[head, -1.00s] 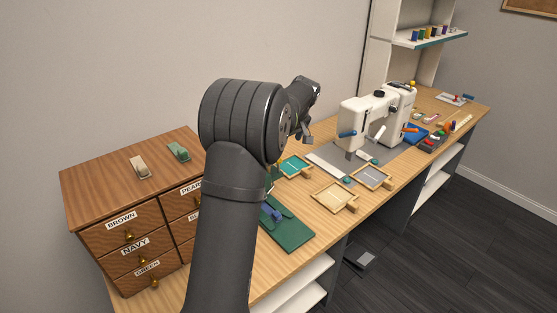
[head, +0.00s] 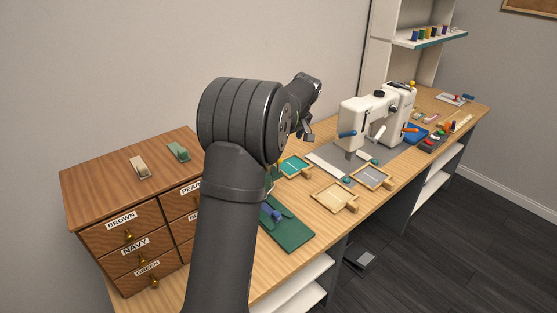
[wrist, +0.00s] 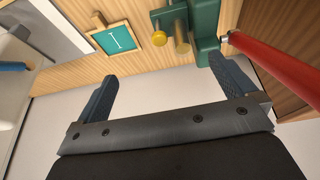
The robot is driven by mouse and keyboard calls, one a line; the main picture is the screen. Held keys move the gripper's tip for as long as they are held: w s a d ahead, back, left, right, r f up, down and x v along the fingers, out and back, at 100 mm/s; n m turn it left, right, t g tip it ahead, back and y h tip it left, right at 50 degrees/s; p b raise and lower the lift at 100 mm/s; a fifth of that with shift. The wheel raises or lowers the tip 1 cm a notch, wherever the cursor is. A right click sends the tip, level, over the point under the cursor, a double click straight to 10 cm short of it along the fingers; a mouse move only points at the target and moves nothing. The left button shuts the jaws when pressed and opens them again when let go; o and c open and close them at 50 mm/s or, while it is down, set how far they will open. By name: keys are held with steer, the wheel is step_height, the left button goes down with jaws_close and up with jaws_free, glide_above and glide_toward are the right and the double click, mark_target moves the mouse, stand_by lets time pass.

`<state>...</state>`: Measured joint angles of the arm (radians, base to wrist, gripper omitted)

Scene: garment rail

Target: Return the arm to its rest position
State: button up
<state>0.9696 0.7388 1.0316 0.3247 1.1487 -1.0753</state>
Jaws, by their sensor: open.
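My arm rises from the bottom of the head view and bends toward the table's back. My gripper (head: 305,137) is in the air above the back of the table, left of the sewing machine, and only partly shows there. In the wrist view my gripper (wrist: 165,85) has its two dark fingers wide apart. Nothing is between them. Beyond the fingertips are the wooden tabletop, a small teal tray (wrist: 116,38) and a green stand with brass parts (wrist: 205,25).
A white sewing machine (head: 375,120) stands right of my gripper. Wood-framed trays (head: 333,195) and a green mat (head: 292,235) lie in front. A drawer cabinet (head: 120,178) stands left. A red rod (wrist: 270,65) runs close by the right finger in the wrist view.

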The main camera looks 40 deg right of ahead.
steer(key=v, duration=0.8)
steer(key=shift+r, duration=0.25)
